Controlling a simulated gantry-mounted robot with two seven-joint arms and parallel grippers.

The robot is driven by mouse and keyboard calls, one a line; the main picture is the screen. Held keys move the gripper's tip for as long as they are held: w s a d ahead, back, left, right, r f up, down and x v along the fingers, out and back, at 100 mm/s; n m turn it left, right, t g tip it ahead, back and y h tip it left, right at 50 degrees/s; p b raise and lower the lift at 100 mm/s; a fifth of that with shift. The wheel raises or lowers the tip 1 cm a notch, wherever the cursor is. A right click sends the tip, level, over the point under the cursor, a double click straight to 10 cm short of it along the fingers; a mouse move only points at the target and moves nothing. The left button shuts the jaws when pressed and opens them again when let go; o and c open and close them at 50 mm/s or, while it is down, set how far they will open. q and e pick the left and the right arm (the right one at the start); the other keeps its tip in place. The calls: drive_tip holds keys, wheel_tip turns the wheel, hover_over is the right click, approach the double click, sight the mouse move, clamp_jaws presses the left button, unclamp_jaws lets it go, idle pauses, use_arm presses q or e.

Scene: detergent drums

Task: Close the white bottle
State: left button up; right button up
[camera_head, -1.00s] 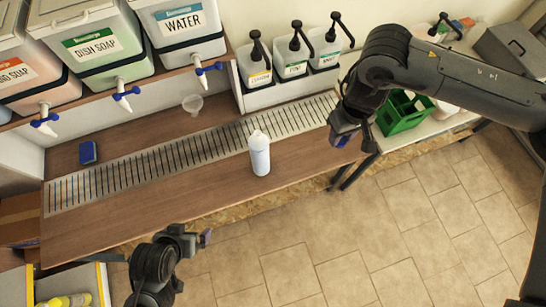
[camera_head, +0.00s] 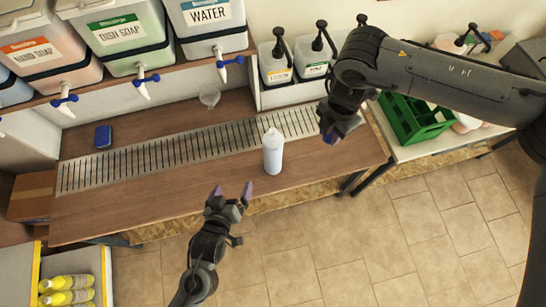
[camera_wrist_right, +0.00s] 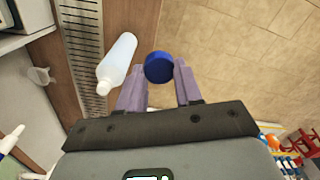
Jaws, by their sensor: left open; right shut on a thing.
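The white bottle (camera_head: 273,153) stands upright and uncapped on the wooden bench at the front edge of the metal drain grate. It also shows in the right wrist view (camera_wrist_right: 117,62), left of the fingers. My right gripper (camera_head: 338,130) is to the right of the bottle and apart from it. In the right wrist view a round blue cap (camera_wrist_right: 158,67) sits between its fingertips. My left gripper (camera_head: 232,192) is open and empty, in front of the bench and to the lower left of the bottle.
Labelled drums with taps (camera_head: 205,20) line the shelf behind. Pump bottles (camera_head: 274,64) stand behind the grate. A green crate (camera_head: 413,120) is at right.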

sight(273, 146)
use_arm(q)
drive_tip(key=w+d+f+m+t+h+b, duration=0.4)
drive_tip(key=w+d+f+m+h+b, duration=0.1)
drive_tip(key=w+d+f+m+h, duration=0.1)
drive_tip(key=shift+w+d+f+m+b, duration=0.2)
drive_tip(key=shift+w+f+m+b, duration=0.1)
drive_tip(key=shift+w+m, duration=0.7)
use_arm(e)
drive_tip(key=w+a+n, duration=0.3)
drive_tip(key=a+n, duration=0.3)
drive_tip(key=a, duration=0.1)
drive_tip(key=w+a+f+n, duration=0.1)
drive_tip(key=w+a+n, duration=0.2)
drive_tip(key=a+n, duration=0.4)
drive_tip(key=shift+w+a, duration=0.35)
drive_tip(key=shift+a, duration=0.2)
use_arm(q)
drive_tip(key=shift+s, duration=0.1)
drive_tip(key=shift+x, duration=5.95)
drive_tip(key=shift+d+r, duration=0.1)
drive_tip(key=shift+r, duration=0.05)
drive_tip(key=shift+c, duration=0.2)
drive_tip(key=c, duration=1.3)
drive_tip(key=shift+c, duration=0.2)
use_arm(e)
drive_tip(key=shift+s+f, duration=0.1)
drive_tip(key=shift+f, duration=2.3)
